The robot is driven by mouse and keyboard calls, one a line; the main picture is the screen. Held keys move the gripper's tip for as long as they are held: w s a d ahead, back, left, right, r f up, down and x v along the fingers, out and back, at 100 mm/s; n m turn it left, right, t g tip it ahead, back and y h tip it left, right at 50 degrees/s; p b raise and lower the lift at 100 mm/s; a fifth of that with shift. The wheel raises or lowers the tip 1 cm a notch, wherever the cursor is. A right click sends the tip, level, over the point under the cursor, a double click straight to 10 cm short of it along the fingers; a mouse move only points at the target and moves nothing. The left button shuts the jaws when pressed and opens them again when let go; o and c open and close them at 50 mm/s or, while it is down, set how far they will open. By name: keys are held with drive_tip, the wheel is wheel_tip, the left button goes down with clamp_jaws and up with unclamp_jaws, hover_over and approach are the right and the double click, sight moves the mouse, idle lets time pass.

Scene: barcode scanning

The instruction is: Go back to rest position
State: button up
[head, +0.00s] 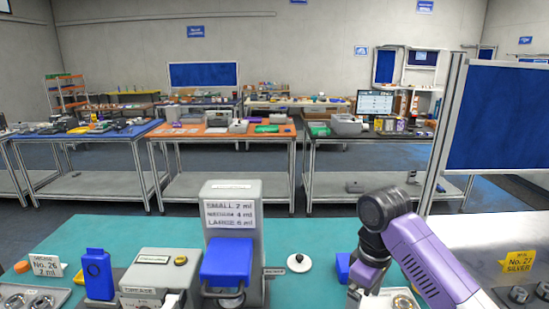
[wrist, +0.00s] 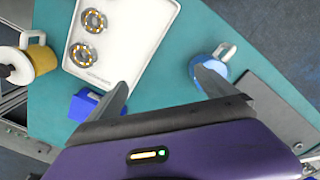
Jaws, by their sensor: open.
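My gripper (wrist: 165,90) is open, its two dark fingers spread with nothing between them in the wrist view. In the head view my purple arm reaches in from the lower right, and the gripper (head: 358,290) points down near the table's front edge. A light tray (wrist: 112,62) with round metal bearing-like parts (wrist: 90,35) lies beside the left finger. A blue block (wrist: 84,105) sits left of that finger. A blue and white round object (wrist: 222,56) is partly hidden behind the right finger.
The teal table (head: 325,235) holds a grey machine (head: 248,190) with a blue front, a grease box (head: 150,270), a blue device (head: 97,272) and a white knob-like piece (head: 299,262). A metal-framed blue panel (head: 498,115) stands at right. Clear teal surface lies behind my gripper.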

drive_tip(key=w+a+r+m+t+y, duration=0.1)
drive_tip(key=w+a+r+t, duration=0.1)
drive_tip(key=w+a+t, duration=0.15)
drive_tip(key=w+a+r+t+y, duration=0.1)
drive_tip(key=w+a+r+t, duration=0.15)
drive_tip(key=w, duration=0.25)
drive_tip(key=s+a+r+m+t+y, duration=0.1)
drive_tip(key=s+a+m+t+y, duration=0.2)
drive_tip(key=a+t, duration=0.4)
drive_tip(key=s+d+f+m+h+b, duration=0.1)
drive_tip(key=s+d+f, duration=0.2)
drive_tip(key=s, duration=1.3)
drive_tip(key=s+d+f+m+t+h+b, duration=0.1)
drive_tip(key=s+d, duration=0.4)
drive_tip(key=s, duration=1.2)
drive_tip(key=s+d+f+m+h+b, duration=0.1)
drive_tip(key=s+d+f+m+h, duration=0.2)
drive_tip(key=s, duration=1.3)
wheel_tip(320, 180, down, 2)
drive_tip(key=shift+s+d+f+t, duration=0.2)
drive_tip(key=shift+s+d+t, duration=0.2)
drive_tip(key=shift+d, duration=0.7)
